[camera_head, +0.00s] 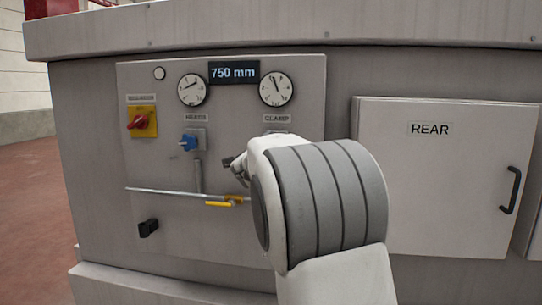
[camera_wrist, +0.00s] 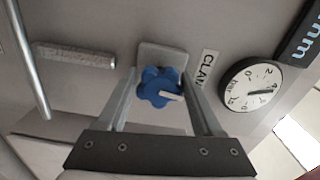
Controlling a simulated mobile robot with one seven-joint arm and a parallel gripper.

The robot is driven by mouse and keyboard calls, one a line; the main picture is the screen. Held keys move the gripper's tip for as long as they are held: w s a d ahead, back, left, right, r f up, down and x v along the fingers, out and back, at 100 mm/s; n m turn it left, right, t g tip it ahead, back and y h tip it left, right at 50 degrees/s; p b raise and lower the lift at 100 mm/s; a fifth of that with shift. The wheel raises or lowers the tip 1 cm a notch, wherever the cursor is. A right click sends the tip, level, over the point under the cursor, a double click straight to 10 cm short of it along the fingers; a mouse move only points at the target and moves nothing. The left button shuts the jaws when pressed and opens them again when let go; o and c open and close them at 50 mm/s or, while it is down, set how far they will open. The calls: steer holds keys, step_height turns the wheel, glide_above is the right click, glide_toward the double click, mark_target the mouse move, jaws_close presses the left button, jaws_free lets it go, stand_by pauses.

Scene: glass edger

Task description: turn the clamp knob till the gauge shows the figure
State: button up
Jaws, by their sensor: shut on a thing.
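The blue clamp knob (camera_wrist: 158,88), lobed with a white pointer line, sits on a grey plate between the fingers of my gripper (camera_wrist: 158,78) in the wrist view. My gripper is shut on it, and the white line points right. In the head view my arm hides the knob. The round clamp gauge (camera_head: 276,89) is above it, its dark needle pointing up and slightly left. The gauge also shows, tilted, in the wrist view (camera_wrist: 252,86), marked bar; its exact reading is too small to tell.
A display (camera_head: 234,72) reads 750 mm. A second gauge (camera_head: 192,90), a blue heads knob (camera_head: 189,142), a red switch on yellow (camera_head: 142,122) and a rod with a yellow handle (camera_head: 227,201) are left of my arm. A REAR door (camera_head: 450,180) is right.

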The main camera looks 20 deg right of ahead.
steer(key=shift+r+m+b, duration=0.1)
steer(key=shift+m+b, duration=0.9)
steer(key=shift+m, duration=1)
steer(key=o, duration=1.4)
steer(key=shift+c, duration=0.2)
steer(key=v, duration=1.7)
steer(key=shift+s+a, duration=0.2)
